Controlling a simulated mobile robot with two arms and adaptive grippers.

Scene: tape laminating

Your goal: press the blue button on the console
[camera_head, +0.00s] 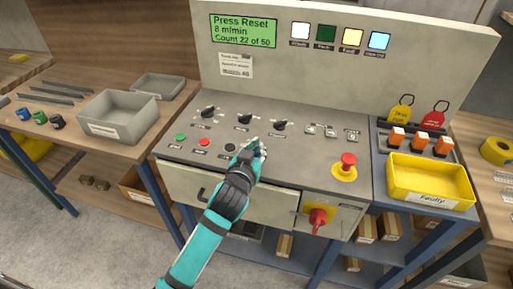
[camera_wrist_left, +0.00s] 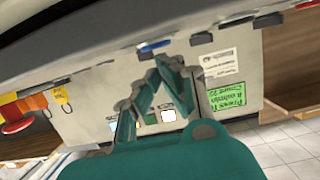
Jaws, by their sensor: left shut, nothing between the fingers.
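The console (camera_head: 300,160) has a sloped grey panel with a green button (camera_head: 180,137), a red button (camera_head: 204,142) and a black button (camera_head: 229,147) in a row. No blue button shows in the head view; my left gripper (camera_head: 256,146) covers the panel at the right of that row. The gripper is shut and empty, over the panel; I cannot tell whether it touches. In the left wrist view the gripper's fingers (camera_wrist_left: 170,80) come together, with a blue shape (camera_wrist_left: 155,45) at the panel beyond them, perhaps the blue button. My right gripper is not in view.
The display (camera_head: 243,30) reads "Press Reset". Black knobs (camera_head: 245,118) stand behind the gripper. A red emergency stop (camera_head: 348,160) sits to the right, a red rotary switch (camera_head: 318,218) below. A yellow tray (camera_head: 430,180) and a grey bin (camera_head: 118,117) flank the console.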

